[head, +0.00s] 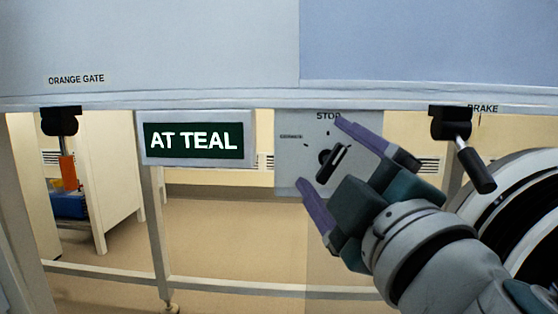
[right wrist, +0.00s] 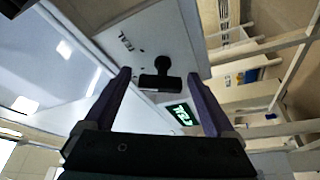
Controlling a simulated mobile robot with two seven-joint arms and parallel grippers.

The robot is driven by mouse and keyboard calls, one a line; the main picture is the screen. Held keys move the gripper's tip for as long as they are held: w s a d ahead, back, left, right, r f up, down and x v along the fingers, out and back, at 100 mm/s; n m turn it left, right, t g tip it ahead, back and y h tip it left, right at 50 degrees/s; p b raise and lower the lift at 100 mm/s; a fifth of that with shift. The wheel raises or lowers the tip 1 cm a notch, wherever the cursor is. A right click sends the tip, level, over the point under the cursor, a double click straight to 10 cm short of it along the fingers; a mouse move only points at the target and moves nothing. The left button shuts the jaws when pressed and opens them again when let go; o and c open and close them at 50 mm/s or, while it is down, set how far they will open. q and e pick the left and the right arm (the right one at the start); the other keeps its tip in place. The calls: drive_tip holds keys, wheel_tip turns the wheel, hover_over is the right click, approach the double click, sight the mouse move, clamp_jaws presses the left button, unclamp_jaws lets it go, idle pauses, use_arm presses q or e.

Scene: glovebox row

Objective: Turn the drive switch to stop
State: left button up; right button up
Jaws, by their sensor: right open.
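The drive switch (head: 330,165) is a black knob with a bar handle on a grey plate (head: 290,170) under the white ledge. The plate reads STOP (head: 328,116) at its top, with a small unreadable label at its left. The bar slants from lower left to upper right, not straight up at STOP. My right gripper (head: 320,152) is open, its purple fingers on either side of the switch. My left gripper is not in view.
A lit sign (head: 195,140) reads AT TEAL, left of the switch plate. A black BRAKE lever (head: 470,155) hangs close by my right gripper. An ORANGE GATE lever (head: 65,150) with an orange grip hangs at far left. A large round machine (head: 515,215) stands at right.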

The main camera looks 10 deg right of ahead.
drive_tip(key=b+v, duration=0.2)
drive_tip(key=v, duration=0.8)
